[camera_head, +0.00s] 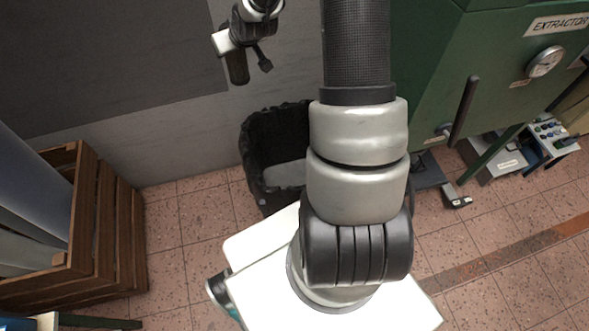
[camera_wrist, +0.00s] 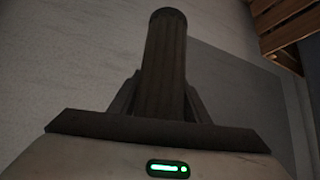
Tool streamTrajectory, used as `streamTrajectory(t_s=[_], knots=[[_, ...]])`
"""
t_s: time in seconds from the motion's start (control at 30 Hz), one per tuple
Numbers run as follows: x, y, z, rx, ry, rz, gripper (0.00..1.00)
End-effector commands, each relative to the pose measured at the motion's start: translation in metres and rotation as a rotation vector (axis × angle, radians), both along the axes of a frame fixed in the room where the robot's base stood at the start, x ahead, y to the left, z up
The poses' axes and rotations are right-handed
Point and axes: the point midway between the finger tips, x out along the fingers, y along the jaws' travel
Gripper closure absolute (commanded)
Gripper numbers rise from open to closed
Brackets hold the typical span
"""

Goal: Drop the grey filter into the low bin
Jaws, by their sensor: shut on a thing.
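My gripper (camera_head: 246,50) is at the top of the head view, in front of the grey wall. It is shut on the grey filter (camera_head: 238,68), a dark ribbed cylinder. In the wrist view the filter (camera_wrist: 165,62) stands out lengthwise between the two fingers of my gripper (camera_wrist: 160,98). The low bin (camera_head: 249,135) is black-lined and stands on the floor below my gripper in the head view, beyond and a little to the right of it. My arm hides the bin's right side. Something pale grey shows inside the bin.
A wooden crate (camera_head: 107,225) with large grey rolls or tubes stands at the left. A green extractor cabinet (camera_head: 445,60) with a gauge and a handle is at the right. My own base and arm fill the lower middle. Tiled floor (camera_head: 195,215) is free between crate and bin.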

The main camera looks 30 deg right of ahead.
Motion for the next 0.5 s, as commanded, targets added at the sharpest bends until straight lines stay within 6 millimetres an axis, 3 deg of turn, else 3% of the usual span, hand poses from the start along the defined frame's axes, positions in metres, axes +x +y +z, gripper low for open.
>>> streamTrajectory(t_s=[0.03, 0.23, 0.5], knots=[[0.006, -0.020, -0.034, 0.003, 0.002, 0.000, 0.87], [0.015, -0.079, -0.121, 0.004, 0.003, 0.059, 0.87], [-0.007, -0.134, -0.247, 0.002, 0.006, 0.179, 0.87]])
